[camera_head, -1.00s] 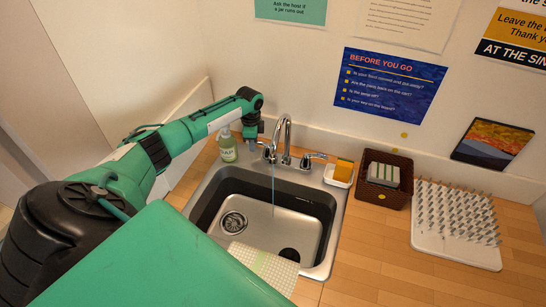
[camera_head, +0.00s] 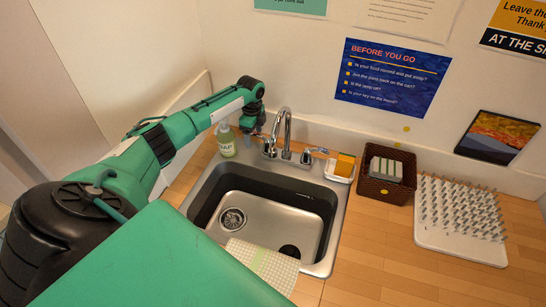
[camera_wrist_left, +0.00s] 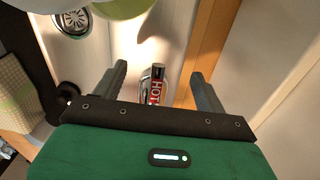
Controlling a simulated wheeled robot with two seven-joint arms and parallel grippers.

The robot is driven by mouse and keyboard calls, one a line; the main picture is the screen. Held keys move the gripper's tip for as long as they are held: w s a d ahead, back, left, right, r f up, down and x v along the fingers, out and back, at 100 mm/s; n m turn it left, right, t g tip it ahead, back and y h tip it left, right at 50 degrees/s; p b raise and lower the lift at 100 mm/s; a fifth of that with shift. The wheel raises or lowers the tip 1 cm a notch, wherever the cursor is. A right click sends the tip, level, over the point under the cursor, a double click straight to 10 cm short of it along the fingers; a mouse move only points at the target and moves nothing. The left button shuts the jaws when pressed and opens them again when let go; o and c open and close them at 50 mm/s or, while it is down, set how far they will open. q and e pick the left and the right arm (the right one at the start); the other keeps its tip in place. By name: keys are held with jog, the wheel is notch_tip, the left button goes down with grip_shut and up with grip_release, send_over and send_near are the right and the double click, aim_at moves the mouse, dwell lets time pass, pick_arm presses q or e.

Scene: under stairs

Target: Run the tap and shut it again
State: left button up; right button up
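The chrome tap (camera_head: 284,128) stands at the back of the steel sink (camera_head: 329,232), with a lever on each side of its curved spout. No water runs from the spout. My left gripper (camera_head: 250,138) is just above and left of the left lever (camera_head: 269,150). In the left wrist view, the lever marked HOT (camera_wrist_left: 155,88) lies between the two spread fingers of my left gripper (camera_wrist_left: 160,85). They are open, with gaps on both sides. The right lever (camera_head: 313,154) is clear of any gripper. My right gripper is not in view.
A soap bottle (camera_head: 226,142) stands left of the tap, close to my left gripper. A sponge dish (camera_head: 341,177), a brown basket (camera_head: 371,187) and a white drying rack (camera_head: 444,247) stand to the right. A cloth (camera_head: 262,264) lies over the sink's front edge.

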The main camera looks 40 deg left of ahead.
pick_arm(q)
jog(key=shift+s, duration=0.1)
notch_tip(320, 180, up, 7)
jog(key=p, duration=0.6)
dwell(0.4)
jog(key=shift+f, duration=0.1)
